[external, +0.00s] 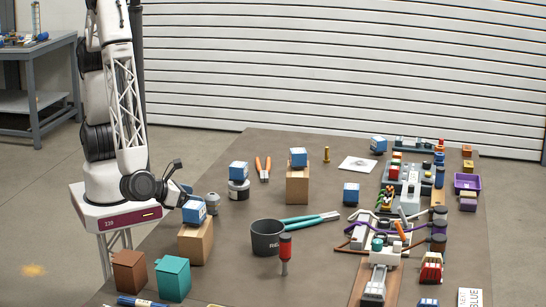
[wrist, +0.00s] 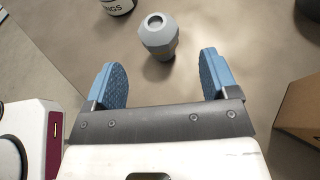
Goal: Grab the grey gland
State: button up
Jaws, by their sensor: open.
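The grey gland (wrist: 158,34), a faceted cap-like piece with a round hole in its top, stands on the table in the wrist view. It lies beyond my gripper (wrist: 163,78), roughly between the lines of the two blue fingers. My gripper is open and empty, with a wide gap between the fingers. In the external view the gland (external: 212,203) stands just right of my gripper (external: 187,190), and it appears apart from the fingers.
A cardboard box (external: 196,242) with a blue-and-white box (external: 194,212) on it stands close in front; its side shows at right in the wrist view (wrist: 302,108). A labelled jar (external: 238,190) stands behind the gland. A dark bucket (external: 267,240) is to the right.

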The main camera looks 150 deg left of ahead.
aim_at(214, 194)
jog(key=shift+x, duration=1.2)
jog(key=shift+a, duration=0.1)
jog(key=shift+x, duration=2.5)
jog(key=shift+r, duration=0.1)
jog(key=c, duration=1)
jog(key=shift+r, duration=0.2)
jog(key=shift+r, duration=0.9)
jog(key=shift+s+r, duration=0.4)
jog(key=shift+r, duration=0.35)
jog(key=s+d, duration=0.2)
jog(key=s, duration=0.2)
jog(key=s+d, duration=0.1)
jog(key=s, duration=0.4)
jog(key=s+d+r, duration=0.1)
jog(key=s+d, duration=0.1)
jog(key=s, duration=0.3)
jog(key=shift+s+d+r, duration=0.15)
jog(key=shift+d, duration=0.15)
